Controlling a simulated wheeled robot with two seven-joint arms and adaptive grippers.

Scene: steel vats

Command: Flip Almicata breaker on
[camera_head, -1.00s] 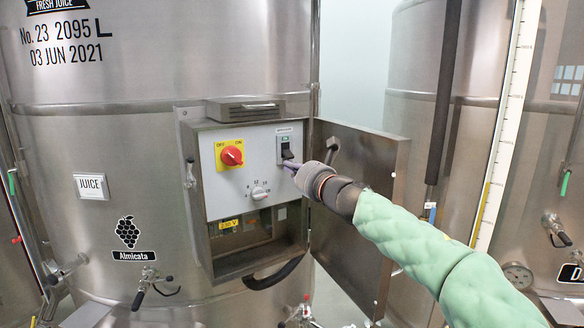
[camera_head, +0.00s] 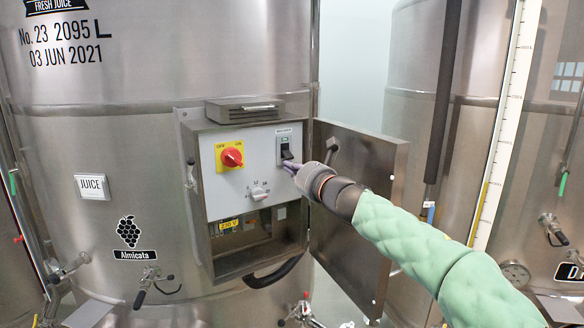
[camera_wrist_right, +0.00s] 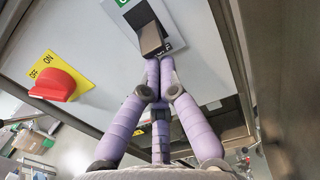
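The breaker (camera_head: 284,141) is a small pale unit with a dark lever, high on the right of the grey panel inside the open box on the Almicata vat. In the right wrist view its dark lever (camera_wrist_right: 151,38) points toward my fingers, with a bit of green at the top edge. My right gripper (camera_head: 287,165) is just below the lever in the head view. In the right wrist view its purple fingertips (camera_wrist_right: 160,66) are together at the lever's lower end, with nothing seen between them. Whether they touch it is unclear. My left gripper is not in view.
A red rotary knob (camera_head: 232,157) on a yellow plate and a smaller grey dial (camera_head: 259,194) sit left of the breaker. The open box door (camera_head: 366,205) stands to the right, behind my right arm. Another steel vat (camera_head: 400,115) is further right.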

